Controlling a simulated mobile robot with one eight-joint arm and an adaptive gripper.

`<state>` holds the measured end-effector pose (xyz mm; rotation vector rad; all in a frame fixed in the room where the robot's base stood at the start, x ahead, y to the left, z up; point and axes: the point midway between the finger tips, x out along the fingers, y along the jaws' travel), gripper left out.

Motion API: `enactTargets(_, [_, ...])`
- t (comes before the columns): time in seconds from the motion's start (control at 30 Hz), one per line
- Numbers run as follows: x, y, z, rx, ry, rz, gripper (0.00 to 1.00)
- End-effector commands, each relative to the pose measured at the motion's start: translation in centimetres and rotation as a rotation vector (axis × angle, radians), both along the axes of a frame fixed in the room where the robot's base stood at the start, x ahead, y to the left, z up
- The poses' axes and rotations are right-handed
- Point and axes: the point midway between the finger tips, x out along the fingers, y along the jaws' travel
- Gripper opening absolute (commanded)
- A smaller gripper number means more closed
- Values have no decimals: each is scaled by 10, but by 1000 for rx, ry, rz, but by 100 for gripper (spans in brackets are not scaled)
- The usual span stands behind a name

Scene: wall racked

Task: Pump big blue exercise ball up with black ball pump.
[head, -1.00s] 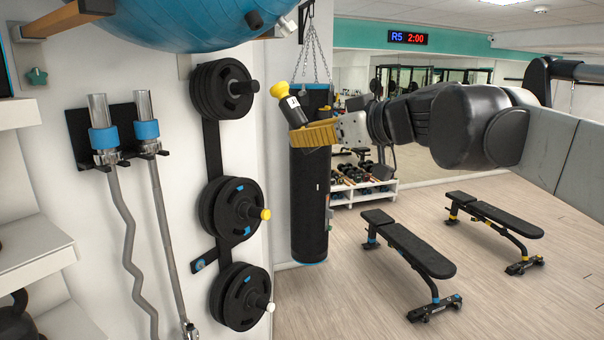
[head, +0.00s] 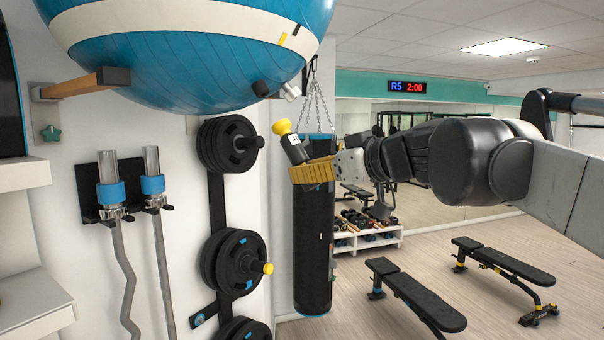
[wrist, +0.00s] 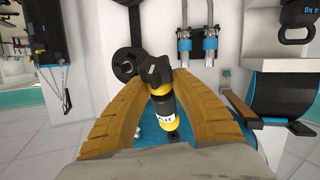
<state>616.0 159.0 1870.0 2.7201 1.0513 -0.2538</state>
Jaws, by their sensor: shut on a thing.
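The big blue exercise ball (head: 180,72) with a white band rests on a wall rack at the upper left of the head view. A black plug-like part (head: 260,88) and a small whitish part (head: 291,91) stick out at its lower right. My gripper (head: 312,172), with yellow ribbed fingers, is shut on the black ball pump (head: 294,150). The pump has a yellow flared end, tilted up and left, below and right of the ball and apart from it in the picture. In the wrist view the pump (wrist: 162,98) sits between both fingers. Blue surface shows partly behind them.
Weight plates (head: 228,145) and bars in holders (head: 152,185) are on the wall below the ball. A wooden rack arm (head: 85,85) juts out under it. A black punching bag (head: 313,250) hangs behind my gripper. Benches (head: 415,295) stand on open floor at right.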

Motion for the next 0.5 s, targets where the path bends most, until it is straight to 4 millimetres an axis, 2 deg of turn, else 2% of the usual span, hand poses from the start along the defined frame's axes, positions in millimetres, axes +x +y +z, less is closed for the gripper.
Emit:
enactTargets(0.1, [4,7,15,2,0,2,0])
enactTargets(0.5, [18,25,47,-1,0,1,0])
